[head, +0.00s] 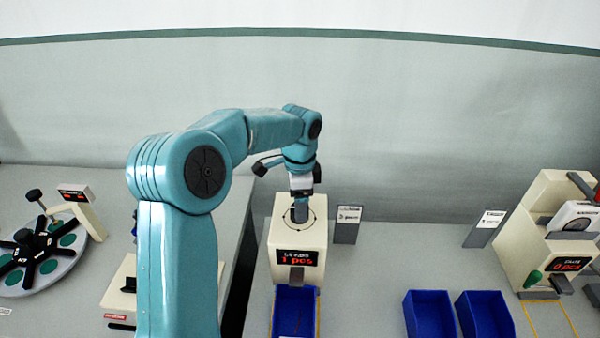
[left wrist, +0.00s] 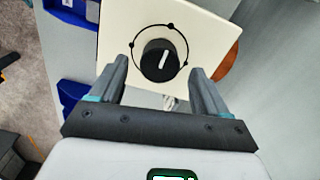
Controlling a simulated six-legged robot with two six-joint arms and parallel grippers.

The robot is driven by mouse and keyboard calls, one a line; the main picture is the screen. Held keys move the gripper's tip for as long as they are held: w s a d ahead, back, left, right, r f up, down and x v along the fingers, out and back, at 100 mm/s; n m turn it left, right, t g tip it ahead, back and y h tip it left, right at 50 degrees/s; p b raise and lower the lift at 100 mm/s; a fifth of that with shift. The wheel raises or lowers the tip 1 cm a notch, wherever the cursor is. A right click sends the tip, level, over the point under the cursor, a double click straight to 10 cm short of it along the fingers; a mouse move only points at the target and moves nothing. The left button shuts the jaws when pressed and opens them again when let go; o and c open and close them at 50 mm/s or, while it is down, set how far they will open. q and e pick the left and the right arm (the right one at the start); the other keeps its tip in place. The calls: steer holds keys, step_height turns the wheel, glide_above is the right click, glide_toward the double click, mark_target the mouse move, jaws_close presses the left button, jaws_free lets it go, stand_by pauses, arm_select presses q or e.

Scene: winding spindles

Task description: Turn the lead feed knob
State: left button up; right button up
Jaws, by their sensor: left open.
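The lead feed machine (head: 298,254) is a cream box with a red display that reads "1 pcs". Its black round knob (left wrist: 160,60) has a white pointer line and sits inside a thin black ring with dots on the box's top face. My left gripper (left wrist: 156,75) is open, with one finger on each side of the knob; I cannot tell whether they touch it. In the head view my left gripper (head: 300,205) points down over the box top and largely hides the knob. My right gripper is not in view.
A blue bin (head: 294,312) stands in front of the box and a label card (head: 348,225) beside it. Two blue bins (head: 430,315) and another cream machine (head: 545,235) stand to the right. A round plate with black arms (head: 40,255) is at the left.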

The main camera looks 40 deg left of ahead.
arm_select(q)
step_height(320, 180, up, 13)
steer(key=shift+r, duration=0.1)
stand_by(0.7)
